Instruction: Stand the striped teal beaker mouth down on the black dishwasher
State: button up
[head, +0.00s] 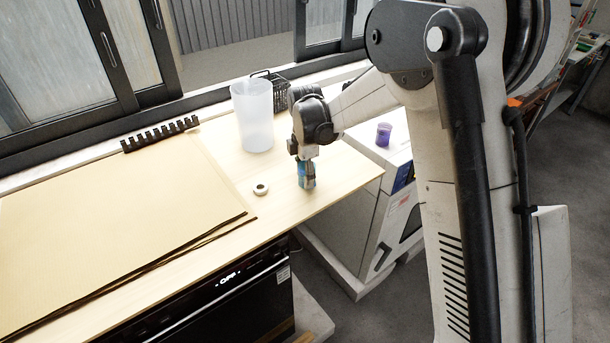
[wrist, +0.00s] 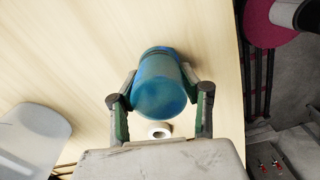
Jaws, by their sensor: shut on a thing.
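The teal-blue beaker (head: 307,176) is in my gripper (head: 306,168), low over the right end of the wooden top in the head view. In the wrist view my gripper (wrist: 161,100) has its two green-padded fingers on either side of the beaker (wrist: 160,92). A darker blue band shows near its far end. I cannot tell whether the round end facing the wrist camera is mouth or base, nor whether the beaker touches the wood. The black dishwasher (head: 222,308) stands under the wooden top, its front display reading OFF.
A white roll (head: 260,189) lies left of the beaker. A tall translucent container (head: 252,116) and a black wire basket (head: 276,96) stand behind. A large tan sheet (head: 110,215) covers the left. A purple cup (head: 384,134) stands on the white oven (head: 366,205) at right.

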jog(key=shift+f, duration=0.15)
jog(key=o, duration=1)
jog(key=shift+o, duration=0.2)
notch_tip(320, 180, up, 12)
jog(key=s+d+r+m+t+b, duration=0.1)
jog(key=s+d+r+m+t, duration=0.1)
jog(key=s+d+r+m, duration=0.45)
jog(key=s+d+r+m+t+b, duration=0.1)
jog(key=s+d+r+m, duration=0.1)
jog(key=s+d+m, duration=0.5)
jog(key=s+d+f+m+t, duration=0.1)
jog(key=s+d+f+m, duration=0.1)
jog(key=s, duration=0.4)
jog(key=s+d+f+m+t+b, duration=0.1)
jog(key=s+d+f+m, duration=0.1)
jog(key=s+m, duration=0.2)
jog(key=s+d+f+m+t, duration=0.1)
jog(key=s+d+m+t, duration=0.1)
jog(key=s, duration=0.6)
jog(key=shift+s+d+f+m+b, duration=0.3)
jog(key=shift+d+f+m+b, duration=0.1)
jog(key=shift+d+m, duration=0.1)
